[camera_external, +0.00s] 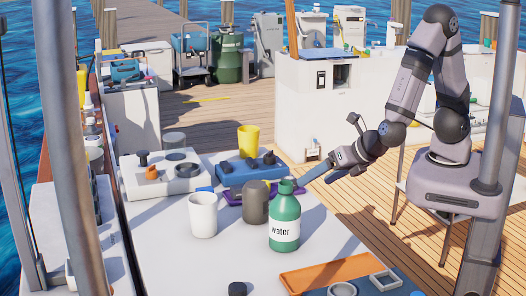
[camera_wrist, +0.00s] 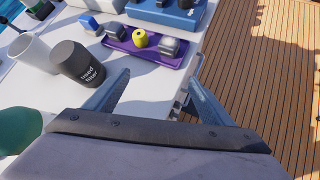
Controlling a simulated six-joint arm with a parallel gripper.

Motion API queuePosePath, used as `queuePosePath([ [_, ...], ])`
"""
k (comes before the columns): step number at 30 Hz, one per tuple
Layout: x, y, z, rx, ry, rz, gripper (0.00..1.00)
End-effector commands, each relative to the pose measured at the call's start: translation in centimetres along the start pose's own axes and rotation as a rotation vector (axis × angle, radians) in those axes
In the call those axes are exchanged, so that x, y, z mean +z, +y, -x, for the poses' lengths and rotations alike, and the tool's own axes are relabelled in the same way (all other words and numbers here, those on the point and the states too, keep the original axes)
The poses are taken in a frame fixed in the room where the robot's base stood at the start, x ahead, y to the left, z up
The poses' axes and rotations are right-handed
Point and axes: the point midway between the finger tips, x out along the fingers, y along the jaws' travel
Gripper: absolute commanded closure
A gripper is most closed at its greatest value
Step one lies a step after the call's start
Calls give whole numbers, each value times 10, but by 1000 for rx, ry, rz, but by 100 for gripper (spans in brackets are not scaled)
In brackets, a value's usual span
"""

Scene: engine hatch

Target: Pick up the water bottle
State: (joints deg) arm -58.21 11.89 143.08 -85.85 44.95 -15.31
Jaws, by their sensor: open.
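The water bottle (camera_external: 284,220) is green with a white "water" label and stands upright on the white table near its right edge in the external view. In the wrist view, a green rounded shape at the left edge (camera_wrist: 22,128) appears to be part of it. My gripper (camera_external: 318,172) is up and right of the bottle in the external view, apart from it. In the wrist view my gripper (camera_wrist: 158,88) has its fingers spread wide, with nothing between them but the table edge and deck.
A dark grey "used filter" canister (camera_wrist: 78,64) and a white cup (camera_external: 203,214) stand left of the bottle. A purple tray (camera_wrist: 146,43) holds small parts. Blue box (camera_external: 246,168), yellow cup (camera_external: 248,139) and orange tray (camera_external: 328,272) are nearby. The table's front middle is mostly clear.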

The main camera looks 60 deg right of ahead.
Motion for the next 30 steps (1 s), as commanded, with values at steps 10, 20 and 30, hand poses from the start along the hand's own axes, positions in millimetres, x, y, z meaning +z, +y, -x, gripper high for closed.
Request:
queuePosePath([
  [10, -108, 128, 65, 513, -117, 629, 24],
  [20, -107, 159, 81, 565, -240, 645, 24],
  [30, -104, 170, 64, 561, -238, 643, 24],
])
